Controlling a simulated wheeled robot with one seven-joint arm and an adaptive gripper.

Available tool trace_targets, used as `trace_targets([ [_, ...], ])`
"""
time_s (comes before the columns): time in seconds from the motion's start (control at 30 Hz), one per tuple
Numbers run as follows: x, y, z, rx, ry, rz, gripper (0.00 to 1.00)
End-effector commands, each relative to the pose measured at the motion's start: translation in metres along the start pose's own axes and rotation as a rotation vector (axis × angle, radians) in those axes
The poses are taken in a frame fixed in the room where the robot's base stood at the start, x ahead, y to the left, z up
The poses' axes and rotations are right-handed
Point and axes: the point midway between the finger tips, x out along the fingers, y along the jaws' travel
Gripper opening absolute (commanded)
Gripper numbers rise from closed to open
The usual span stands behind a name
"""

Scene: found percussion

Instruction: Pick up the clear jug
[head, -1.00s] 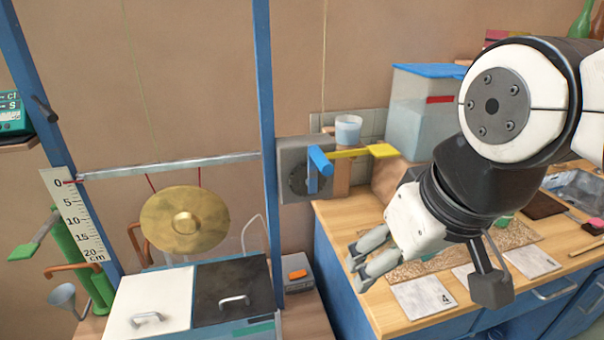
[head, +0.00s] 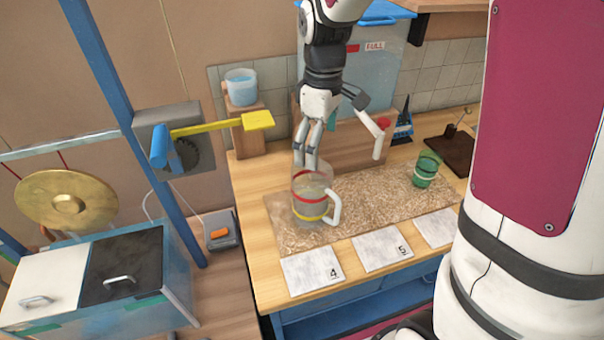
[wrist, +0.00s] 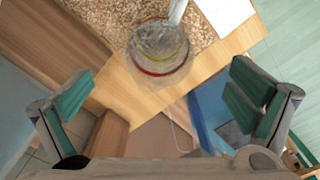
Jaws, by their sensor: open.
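The clear jug (head: 309,198) stands upright on the speckled mat near its left end. It has a red band, a yellow band and a pale handle on its right side in the head view. In the wrist view the jug (wrist: 160,52) shows from above, beyond the fingertips and between their lines. My gripper (head: 306,160) is just behind and above the jug in the head view, fingers pointing down. In the wrist view my gripper (wrist: 160,90) has its two fingers wide apart with nothing between them. I cannot tell whether a finger touches the jug's rim.
A green cup (head: 426,169) stands at the mat's (head: 370,205) right end. White cards (head: 312,270) lie along the counter's front. A wooden block with a light blue cup (head: 241,87) and a yellow paddle (head: 257,120) are at left. A large clear tank (head: 385,70) stands behind.

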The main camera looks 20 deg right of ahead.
Motion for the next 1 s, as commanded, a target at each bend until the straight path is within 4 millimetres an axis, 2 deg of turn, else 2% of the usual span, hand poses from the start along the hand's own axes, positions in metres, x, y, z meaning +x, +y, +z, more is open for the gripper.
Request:
trace_targets([
  [0.4, 0.07, 0.0, 0.0, -0.004, -0.005, -0.004, 1.0],
  [0.73, 0.093, 0.0, -0.001, -0.003, -0.004, -0.003, 1.0],
  [1.0, 0.128, 0.001, -0.003, -0.002, -0.004, -0.004, 1.0],
])
